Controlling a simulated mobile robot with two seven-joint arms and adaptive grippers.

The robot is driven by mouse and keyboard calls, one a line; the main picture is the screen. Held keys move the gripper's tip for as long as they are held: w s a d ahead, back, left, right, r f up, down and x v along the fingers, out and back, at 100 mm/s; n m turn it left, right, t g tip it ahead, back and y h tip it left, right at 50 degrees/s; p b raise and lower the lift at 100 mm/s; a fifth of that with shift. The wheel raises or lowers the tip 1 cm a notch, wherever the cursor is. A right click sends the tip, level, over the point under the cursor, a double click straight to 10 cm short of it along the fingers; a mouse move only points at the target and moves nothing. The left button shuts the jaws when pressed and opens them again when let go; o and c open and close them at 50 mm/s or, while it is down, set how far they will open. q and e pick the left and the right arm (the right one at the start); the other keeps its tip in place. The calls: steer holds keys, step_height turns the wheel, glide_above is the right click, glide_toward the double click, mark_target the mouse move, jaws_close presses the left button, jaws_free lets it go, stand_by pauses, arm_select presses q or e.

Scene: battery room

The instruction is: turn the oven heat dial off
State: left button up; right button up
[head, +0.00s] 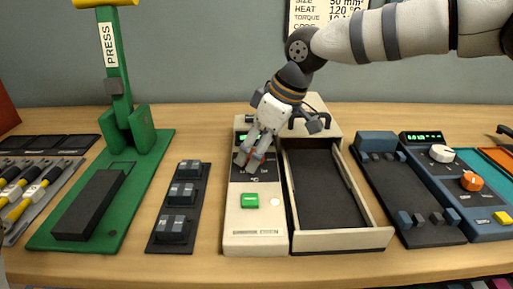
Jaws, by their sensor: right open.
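The oven is a cream box with a control panel (255,234) on its left and an open, dark-floored drawer (352,239) on its right. My right gripper (249,160) comes down from the upper right over the dark upper part of the panel. Its fingers are open, pointing down where the heat dial appears to be. The dial is mostly hidden by the fingers; a bit of red shows between them. I cannot tell whether they touch the dial or where it points. A green display (242,138) above is partly covered. My left gripper is not in view.
The panel also has a green button (249,201) and a pale round light (275,202). A green press (142,139) and a dark tray of grey blocks (157,236) stand left. A blue unit with a white knob (442,153) and orange knob (472,181) stands right.

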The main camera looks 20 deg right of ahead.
steer(key=c, duration=1.2)
steer(key=shift+o, duration=0.2)
steer(key=n, duration=0.2)
steer(key=n+g+b, duration=0.1)
steer(key=shift+w+f+n+y, duration=0.15)
steer(key=shift+n+y, duration=0.25)
steer(key=n+g+b, duration=0.1)
steer(key=n, duration=0.2)
steer(key=shift+w+f+n+g, duration=0.1)
steer(key=shift+n+g, duration=0.2)
steer(key=shift+g, duration=0.1)
steer(key=n+g+b, duration=0.1)
steer(key=n, duration=0.2)
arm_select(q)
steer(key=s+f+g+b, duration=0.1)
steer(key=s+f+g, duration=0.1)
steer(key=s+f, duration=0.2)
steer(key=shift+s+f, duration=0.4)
arm_select(e)
steer(key=shift+w+n+g, duration=0.1)
steer(key=shift+n+g, duration=0.6)
steer(key=shift+n, duration=1)
steer(key=shift+r, duration=0.2)
